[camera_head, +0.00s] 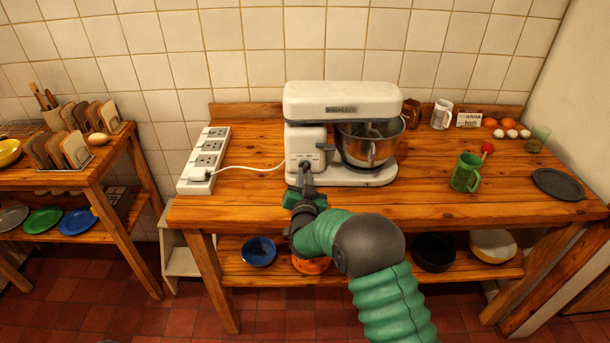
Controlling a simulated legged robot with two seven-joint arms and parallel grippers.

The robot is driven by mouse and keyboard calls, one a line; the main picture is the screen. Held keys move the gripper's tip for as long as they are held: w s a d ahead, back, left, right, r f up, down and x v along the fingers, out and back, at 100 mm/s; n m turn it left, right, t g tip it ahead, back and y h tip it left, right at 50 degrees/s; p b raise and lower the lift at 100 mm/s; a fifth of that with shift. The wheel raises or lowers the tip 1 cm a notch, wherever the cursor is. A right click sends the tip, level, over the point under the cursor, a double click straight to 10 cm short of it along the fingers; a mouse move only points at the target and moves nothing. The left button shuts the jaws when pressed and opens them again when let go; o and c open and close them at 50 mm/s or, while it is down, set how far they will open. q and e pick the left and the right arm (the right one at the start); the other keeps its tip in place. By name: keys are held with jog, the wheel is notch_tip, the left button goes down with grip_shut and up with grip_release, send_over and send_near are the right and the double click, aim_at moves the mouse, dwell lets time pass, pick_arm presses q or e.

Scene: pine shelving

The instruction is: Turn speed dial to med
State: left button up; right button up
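A white stand mixer (343,101) stands on the wooden table, with its steel bowl (368,147) under the head. The speed dial is on the left side of the mixer's base and is largely hidden behind my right gripper (304,172). The gripper's tip is up at the dial area, touching it or very close. I cannot read the dial's setting. I cannot tell whether the fingers are open or shut on the dial. My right arm, in a green sleeve, comes in from below. My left gripper is not in view.
A white power strip (207,152) with the mixer's cord plugged in lies to the left. A green mug (466,172), a dark plate (557,184) and a white mug (442,114) are to the right. Bowls sit on the shelf below. The table (240,205) is clear at front left.

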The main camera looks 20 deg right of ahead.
jog(key=o, duration=0.3)
jog(key=shift+w, duration=0.2)
jog(key=shift+o, duration=0.2)
jog(key=shift+r, duration=0.1)
jog(key=shift+s+r, duration=0.1)
jog(key=shift+s, duration=0.05)
jog(key=shift+s, duration=0.25)
jog(key=v, duration=1.6)
